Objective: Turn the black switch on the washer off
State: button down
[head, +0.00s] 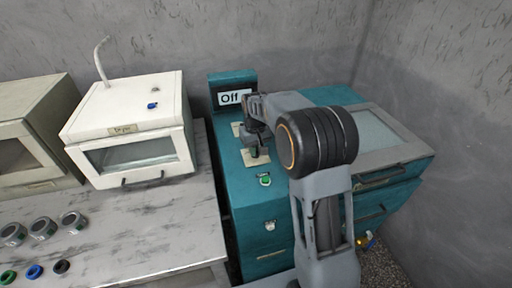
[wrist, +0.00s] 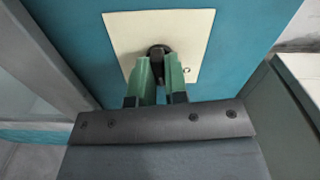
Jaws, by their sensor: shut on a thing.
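The teal washer (head: 240,195) stands right of the table, with a small display reading "Off" (head: 231,97) at its back. My gripper (head: 257,148) reaches down over the washer's top panel at a cream plate (head: 262,160). In the wrist view, my gripper's green fingers (wrist: 160,72) are closed around the black switch (wrist: 160,50) on the cream plate (wrist: 192,32). Only the dark top of the switch shows between the fingertips; its lower part is hidden. In the head view, the gripper and arm hide most of the switch.
A green button (head: 265,180) sits on the washer's front slope. A white dryer box (head: 125,110) and a grey-green box (head: 35,130) stand on the marble-topped table (head: 150,225) at left. Several metal rings lie there. A glass-topped lid (head: 385,150) is at right, near the grey walls.

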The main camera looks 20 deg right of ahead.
jog(key=n, duration=0.3)
jog(key=shift+r+n+p, duration=0.1)
jog(key=shift+n+p, duration=0.2)
jog(key=shift+n, duration=1.7)
jog(key=c, duration=1.1)
grip_release()
jog(key=shift+c, duration=0.2)
notch_tip(320, 180, up, 14)
jog(key=shift+p, duration=0.45)
